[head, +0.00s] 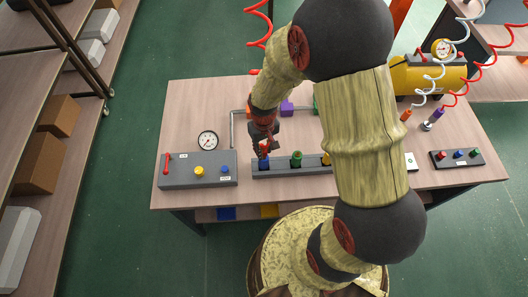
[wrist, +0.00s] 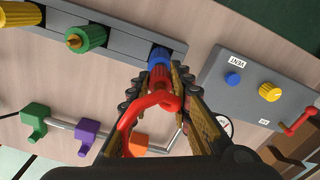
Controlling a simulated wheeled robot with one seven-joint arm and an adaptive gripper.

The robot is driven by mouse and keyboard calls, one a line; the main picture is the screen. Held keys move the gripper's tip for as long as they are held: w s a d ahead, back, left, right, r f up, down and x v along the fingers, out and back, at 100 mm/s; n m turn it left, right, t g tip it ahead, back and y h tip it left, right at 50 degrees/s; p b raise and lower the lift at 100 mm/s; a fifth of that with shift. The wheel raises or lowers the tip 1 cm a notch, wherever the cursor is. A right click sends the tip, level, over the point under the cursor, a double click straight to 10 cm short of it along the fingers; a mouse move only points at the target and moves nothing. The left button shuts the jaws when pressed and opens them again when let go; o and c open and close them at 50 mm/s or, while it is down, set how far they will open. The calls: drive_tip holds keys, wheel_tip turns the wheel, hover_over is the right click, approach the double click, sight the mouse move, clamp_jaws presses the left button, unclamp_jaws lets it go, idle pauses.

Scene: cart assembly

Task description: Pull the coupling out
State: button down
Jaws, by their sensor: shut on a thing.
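The red coupling (wrist: 158,76) is between my gripper's fingers in the wrist view, with a red hose looping from it. Its front end meets the blue socket (wrist: 159,57), and the two look in line; I cannot tell how deep it sits. The blue socket (head: 264,163) is at the left end of a grey block (head: 281,173) in the head view. My gripper (head: 264,147) is shut on the coupling just above this socket. In the wrist view my gripper (wrist: 160,92) hides part of the coupling's sides.
Green (head: 296,159) and yellow (head: 326,159) sockets stand right of the blue one. A grey control box (head: 198,170) with lever and knob lies to the left, a gauge (head: 207,140) behind it. Orange, purple (head: 287,107) and green holders line the back. My arm hides the table's middle right.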

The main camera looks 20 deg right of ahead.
sight(264, 149)
drive_tip(key=shift+r+p, duration=0.3)
drive_tip(key=shift+r, duration=0.15)
drive_tip(key=shift+r+p, duration=1.7)
drive_tip(key=shift+r, duration=0.7)
